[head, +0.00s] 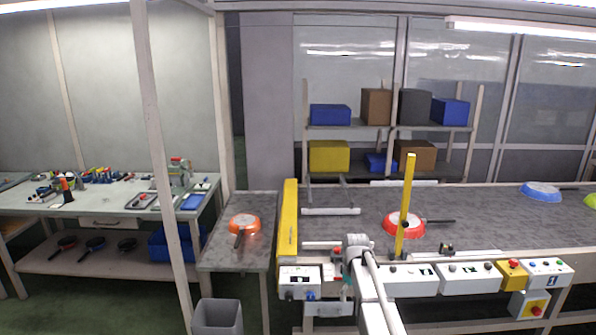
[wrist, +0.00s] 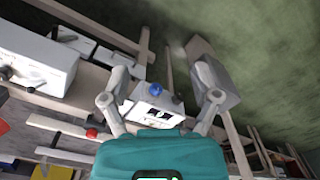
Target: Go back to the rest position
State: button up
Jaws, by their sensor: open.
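My gripper (wrist: 160,80) shows in the wrist view with its two fingers spread apart and nothing between them. Beyond the fingers are a white control box with a blue button (wrist: 155,90), table legs and the green floor. In the head view my arm rises at the lower middle in front of the conveyor's control panels, and its fingertips cannot be made out there. An orange pan (head: 244,224) lies upside down on the small grey side table (head: 222,262). A red pan (head: 404,225) and a blue pan (head: 541,189) are on the conveyor (head: 480,215).
A yellow post (head: 407,205) stands at the conveyor's near edge, and a yellow guard (head: 288,225) at its left end. A grey bin (head: 217,316) is on the floor. A workbench (head: 100,205) with tools stands left. A shelf (head: 390,127) with boxes is behind.

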jog(key=s+f+m+b, duration=0.2)
jog(key=s+m, duration=0.5)
jog(key=s, duration=1.8)
jog(key=shift+f+b, duration=0.3)
jog(key=shift+f, duration=0.2)
